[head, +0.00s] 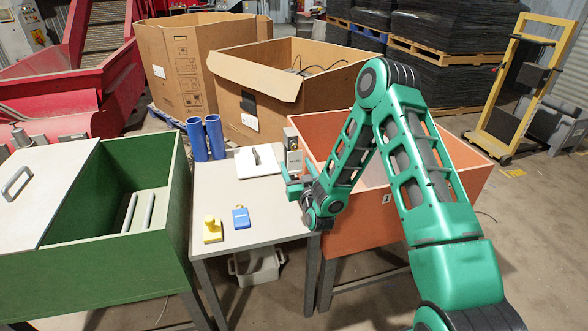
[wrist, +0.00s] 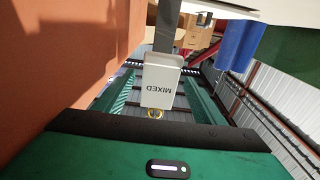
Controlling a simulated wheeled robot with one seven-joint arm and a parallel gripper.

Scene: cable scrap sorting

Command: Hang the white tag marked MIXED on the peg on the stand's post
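The white MIXED tag (wrist: 160,86) is between my gripper's fingers in the wrist view, its lettering upside down. A yellowish ring (wrist: 155,113) shows at its lower edge in that view. In the head view the tag (head: 294,162) and my gripper (head: 295,182) are at the table's right edge. The stand's grey post (head: 291,138) rises there, and also shows behind the tag in the wrist view (wrist: 166,28). I cannot make out the peg or whether the ring is around it.
The table (head: 263,218) carries a white board (head: 258,168) with a dark clip, a yellow object (head: 212,231), a blue tag (head: 241,218) and blue cylinders (head: 206,138). An orange bin (head: 350,225) stands close on the right, a green bin (head: 90,265) on the left.

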